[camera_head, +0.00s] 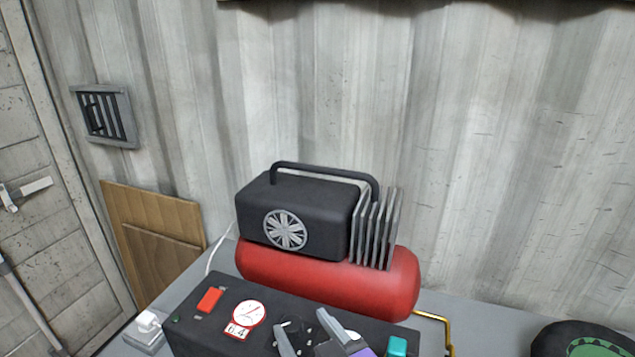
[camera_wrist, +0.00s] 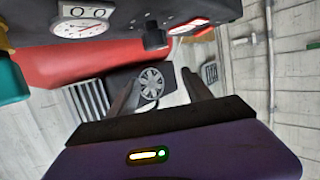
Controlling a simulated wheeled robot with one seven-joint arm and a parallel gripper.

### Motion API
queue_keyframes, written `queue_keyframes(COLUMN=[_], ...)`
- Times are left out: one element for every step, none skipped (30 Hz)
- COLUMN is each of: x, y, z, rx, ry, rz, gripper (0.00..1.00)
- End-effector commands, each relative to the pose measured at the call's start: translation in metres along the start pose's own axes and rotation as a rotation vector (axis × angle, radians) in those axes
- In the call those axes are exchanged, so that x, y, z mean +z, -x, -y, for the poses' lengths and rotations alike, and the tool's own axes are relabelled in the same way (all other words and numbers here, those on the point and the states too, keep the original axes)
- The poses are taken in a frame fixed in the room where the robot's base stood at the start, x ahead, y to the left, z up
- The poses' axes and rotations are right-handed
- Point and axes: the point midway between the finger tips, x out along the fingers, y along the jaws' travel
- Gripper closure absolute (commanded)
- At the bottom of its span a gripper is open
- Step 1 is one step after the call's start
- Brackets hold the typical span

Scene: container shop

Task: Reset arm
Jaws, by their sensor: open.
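My gripper (camera_head: 308,341) is at the bottom of the head view, in front of the dark control box of a compressor. Its two fingers stand apart with nothing between them. In the wrist view my gripper (camera_wrist: 165,92) also shows open and empty, its fingers pointing toward the compressor's fan. The compressor has a black motor housing (camera_head: 300,212) with a handle and a red tank (camera_head: 330,283). Its control box (camera_head: 205,328) carries a red switch (camera_head: 210,300) and a round white gauge (camera_head: 249,313). My gripper hides part of the box front.
The compressor stands on a grey bench (camera_head: 480,325). A white plug and socket (camera_head: 148,328) sit at left, a brass pipe (camera_head: 440,322) at right. A dark round item with green (camera_head: 585,342) is at far right. Wooden boards (camera_head: 155,235) lean on the corrugated wall.

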Motion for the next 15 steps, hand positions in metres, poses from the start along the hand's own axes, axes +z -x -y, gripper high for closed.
queue_keyframes(x=[-0.013,-0.018,-0.021,-0.022,-0.021,-0.019,-0.017,-0.015,-0.011,-0.007,-0.003,0.004,0.009,0.014,0.022], y=[0.003,0.005,0.010,0.015,0.020,0.027,0.033,0.038,0.046,0.052,0.059,0.069,0.077,0.086,0.098], z=[0.000,-0.001,-0.002,-0.004,-0.006,-0.010,-0.012,-0.015,-0.019,-0.022,-0.025,-0.030,-0.034,-0.037,-0.041], rx=[0.003,0.005,0.009,0.014,0.019,0.028,0.034,0.042,0.052,0.060,0.067,0.079,0.089,0.099,0.113], ry=[-0.001,-0.001,-0.002,-0.003,-0.004,-0.005,-0.006,-0.007,-0.008,-0.008,-0.009,-0.009,-0.010,-0.010,-0.011], rz=[-0.053,-0.081,-0.115,-0.139,-0.161,-0.185,-0.201,-0.216,-0.234,-0.246,-0.256,-0.268,-0.277,-0.285,-0.295], gripper=[0.41,0.41,0.41,0.41,0.41,0.41,0.41,0.41,0.41,0.41,0.41,0.41,0.41,0.41,0.41])
